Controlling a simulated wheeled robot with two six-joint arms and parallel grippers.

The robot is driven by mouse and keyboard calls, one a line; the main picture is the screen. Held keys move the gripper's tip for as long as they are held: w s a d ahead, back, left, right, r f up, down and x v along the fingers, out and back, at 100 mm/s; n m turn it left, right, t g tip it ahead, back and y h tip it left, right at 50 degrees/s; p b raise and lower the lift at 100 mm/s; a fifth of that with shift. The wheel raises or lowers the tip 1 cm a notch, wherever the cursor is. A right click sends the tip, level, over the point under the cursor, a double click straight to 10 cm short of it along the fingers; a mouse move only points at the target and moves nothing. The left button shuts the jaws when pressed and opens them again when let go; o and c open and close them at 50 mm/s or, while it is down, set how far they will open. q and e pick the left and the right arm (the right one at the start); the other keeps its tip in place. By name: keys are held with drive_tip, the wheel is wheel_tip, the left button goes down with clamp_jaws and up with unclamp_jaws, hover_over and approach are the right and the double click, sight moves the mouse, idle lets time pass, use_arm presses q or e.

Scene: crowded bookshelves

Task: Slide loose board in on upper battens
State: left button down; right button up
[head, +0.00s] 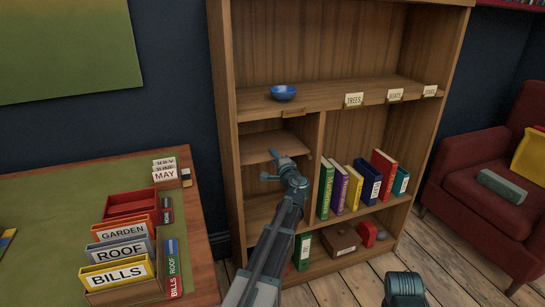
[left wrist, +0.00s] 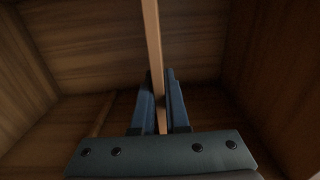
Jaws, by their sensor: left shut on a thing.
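The loose board (head: 262,144) is a pale brown panel inside the left bay of the bookshelf, below the middle shelf. In the head view it lies roughly level, its front edge near the bay opening. My left gripper (head: 276,162) is at that front edge. In the left wrist view the board (left wrist: 152,40) shows edge-on as a thin strip, and the left gripper's fingers (left wrist: 160,90) are shut on it from both sides. A thin strip, perhaps a batten (left wrist: 101,116), shows on the bay's inside. The board's contact with the battens is hidden.
An upright divider (head: 316,150) bounds the bay on the right. A blue bowl (head: 283,93) stands on the shelf above. Several books (head: 352,186) fill the right bay. A desk (head: 205,255) with file boxes is at the left, a red armchair (head: 478,165) at the right.

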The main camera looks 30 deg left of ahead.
use_arm(q)
drive_tip(key=shift+f, duration=0.3)
idle(0.5)
drive_tip(key=c, duration=0.8)
unclamp_jaws()
drive_tip(key=shift+c, duration=0.2)
drive_tip(key=v, duration=0.9)
drive_tip(key=shift+s+d, duration=0.1)
idle(0.4)
